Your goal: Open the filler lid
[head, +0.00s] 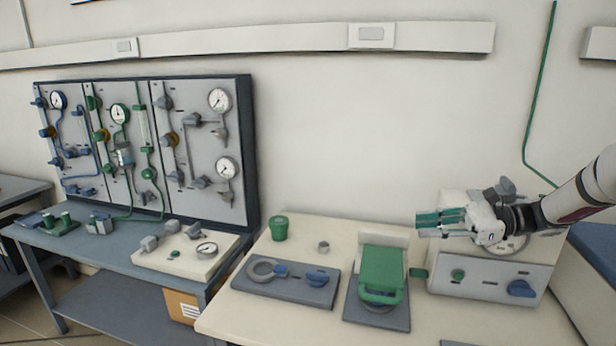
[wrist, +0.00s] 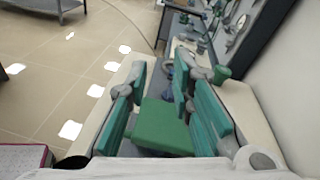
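A green hinged-looking lid (head: 381,268) with a loop handle at its front lies on a grey base plate (head: 362,312) on the cream table in the head view. I take it to be the filler lid, though no label is readable. It looks closed, lying flat. My gripper (head: 440,221) is to the right of and above it, over the front-left of a pale control box, with its teal fingers pointing left. In the wrist view my gripper (wrist: 166,100) is open and empty, and the green lid (wrist: 160,130) shows between and beyond the fingers, not touched.
A pale box (head: 480,281) with a green button and blue knob (head: 521,289) stands below my gripper. A grey plate (head: 290,283) with a ring and blue knob lies left of the lid. A green cup (head: 279,228) stands behind it. Gauge panels (head: 150,150) stand at the left.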

